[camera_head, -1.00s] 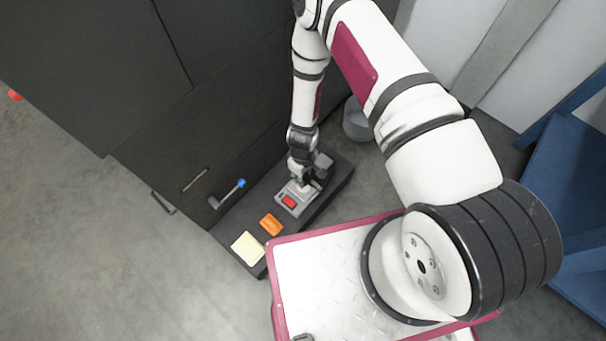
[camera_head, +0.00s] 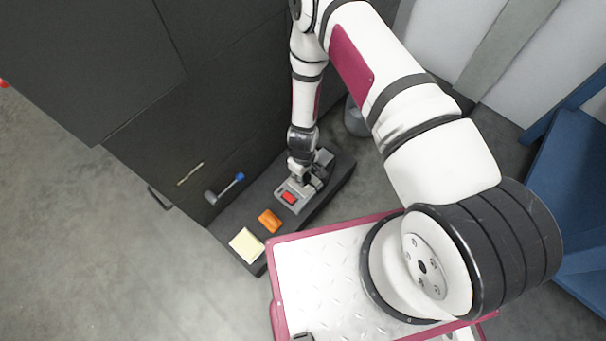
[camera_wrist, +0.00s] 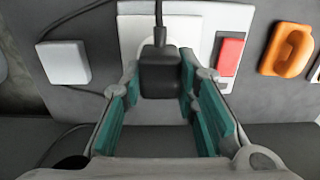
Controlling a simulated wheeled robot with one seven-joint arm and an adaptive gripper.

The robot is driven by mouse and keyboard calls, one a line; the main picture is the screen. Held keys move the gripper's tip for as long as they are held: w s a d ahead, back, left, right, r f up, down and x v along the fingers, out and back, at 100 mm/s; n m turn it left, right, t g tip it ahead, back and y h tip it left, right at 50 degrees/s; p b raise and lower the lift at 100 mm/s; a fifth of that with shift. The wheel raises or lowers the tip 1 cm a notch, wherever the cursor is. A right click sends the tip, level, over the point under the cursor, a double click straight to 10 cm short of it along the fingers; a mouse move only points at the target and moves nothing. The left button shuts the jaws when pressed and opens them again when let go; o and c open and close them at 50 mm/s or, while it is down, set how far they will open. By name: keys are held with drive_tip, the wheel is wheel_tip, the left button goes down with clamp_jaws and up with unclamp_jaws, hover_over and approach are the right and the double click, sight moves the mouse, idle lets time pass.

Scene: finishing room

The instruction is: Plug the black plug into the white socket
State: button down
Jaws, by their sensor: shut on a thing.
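The black plug (camera_wrist: 160,72) sits between the teal-padded fingers of my gripper (camera_wrist: 160,88) in the wrist view, with its cord running up from it. My gripper is shut on the plug. The white socket (camera_wrist: 132,30) is partly hidden behind the plug, on a pale grey plate with a red switch (camera_wrist: 230,56). I cannot tell whether the plug touches the socket. In the head view my gripper (camera_head: 299,181) is over the grey plate, by the red switch (camera_head: 289,197); the fingers hide the plug there.
An orange piece (camera_head: 269,221) and a cream pad (camera_head: 246,245) lie on the dark bench (camera_head: 233,221). A blue-tipped handle (camera_head: 228,187) is beside them. A pale box (camera_wrist: 65,62) with a cable is left of the plate in the wrist view. Dark cabinets stand close behind.

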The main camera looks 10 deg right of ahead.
drive_tip(key=shift+f+b, duration=0.6)
drive_tip(key=shift+f, duration=0.05)
idle(0.8)
drive_tip(key=c, duration=2.1)
unclamp_jaws()
drive_tip(key=shift+o, duration=0.2)
drive_tip(key=o, duration=1.5)
drive_tip(key=shift+c, duration=0.2)
drive_tip(key=shift+r, duration=0.15)
drive_tip(key=shift+r+p, duration=2.45)
drive_tip(key=shift+r, duration=0.95)
